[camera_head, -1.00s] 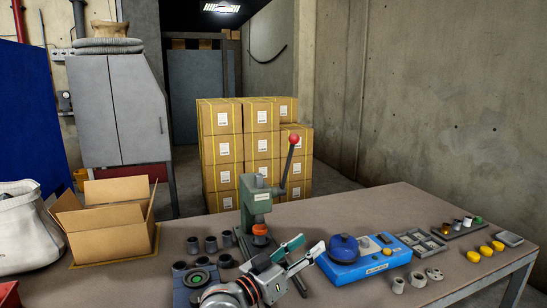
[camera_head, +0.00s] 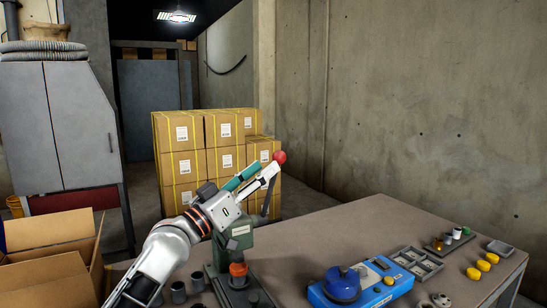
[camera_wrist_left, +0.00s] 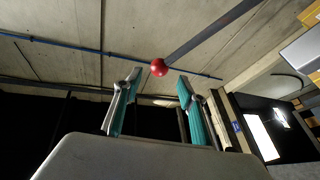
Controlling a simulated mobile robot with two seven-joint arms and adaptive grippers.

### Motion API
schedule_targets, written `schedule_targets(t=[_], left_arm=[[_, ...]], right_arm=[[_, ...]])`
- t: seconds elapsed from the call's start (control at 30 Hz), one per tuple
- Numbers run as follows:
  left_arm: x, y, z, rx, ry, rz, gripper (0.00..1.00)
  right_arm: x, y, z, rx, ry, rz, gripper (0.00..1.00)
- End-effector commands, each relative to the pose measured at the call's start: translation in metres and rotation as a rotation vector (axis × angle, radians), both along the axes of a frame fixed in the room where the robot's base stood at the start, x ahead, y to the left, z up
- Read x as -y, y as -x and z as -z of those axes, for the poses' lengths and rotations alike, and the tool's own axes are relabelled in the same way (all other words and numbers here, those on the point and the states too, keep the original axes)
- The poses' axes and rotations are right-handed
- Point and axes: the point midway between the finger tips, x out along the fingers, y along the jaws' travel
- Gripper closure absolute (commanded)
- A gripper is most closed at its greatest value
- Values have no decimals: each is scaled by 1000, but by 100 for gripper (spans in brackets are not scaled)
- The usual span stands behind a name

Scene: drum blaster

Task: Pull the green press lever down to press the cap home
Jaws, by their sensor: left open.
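The green press (camera_head: 242,236) stands on the table, partly hidden behind my left arm. Its lever is upright and ends in a red ball knob (camera_head: 280,157); most of the shaft is hidden by my gripper. An orange cap piece (camera_head: 238,269) sits under the press head. My left gripper (camera_head: 266,167) is open and raised, with its fingertips close to the knob. In the left wrist view the red knob (camera_wrist_left: 158,67) appears between the two open fingertips (camera_wrist_left: 158,80), at or just beyond them. I cannot tell whether they touch it. My right gripper is not in view.
A blue device (camera_head: 340,286) with a round blue top sits right of the press. Grey trays (camera_head: 416,262) and yellow pieces (camera_head: 483,265) lie farther right. Dark cups (camera_head: 178,291) stand left of the press. An open cardboard box (camera_head: 45,240) is at the left. Air around the knob is clear.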

Motion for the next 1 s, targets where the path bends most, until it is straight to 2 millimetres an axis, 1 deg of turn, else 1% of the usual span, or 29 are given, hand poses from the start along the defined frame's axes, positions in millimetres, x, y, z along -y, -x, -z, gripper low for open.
schedule_targets(t=[0.2, 0.4, 0.57, 0.8, 0.83, 0.87, 0.9, 0.97, 1.0], left_arm=[[22, -24, -12, -1, 2, 2, 59], [36, -41, -20, -2, 1, 1, 59], [41, -47, -24, -1, -1, 0, 59], [41, -47, -25, -1, -1, 0, 59], [41, -47, -25, -1, -1, 0, 64], [41, -47, -25, -1, -1, 0, 72], [41, -47, -25, -1, -1, 0, 83], [41, -47, -24, -1, -1, 0, 98], [41, -47, -24, -1, -1, 0, 100]], right_arm=[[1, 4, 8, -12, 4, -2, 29], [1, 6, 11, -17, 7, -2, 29], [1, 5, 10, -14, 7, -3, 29], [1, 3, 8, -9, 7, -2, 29], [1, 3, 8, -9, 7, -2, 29], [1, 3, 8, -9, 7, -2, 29], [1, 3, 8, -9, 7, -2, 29], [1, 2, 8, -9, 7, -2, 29], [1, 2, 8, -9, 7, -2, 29]])
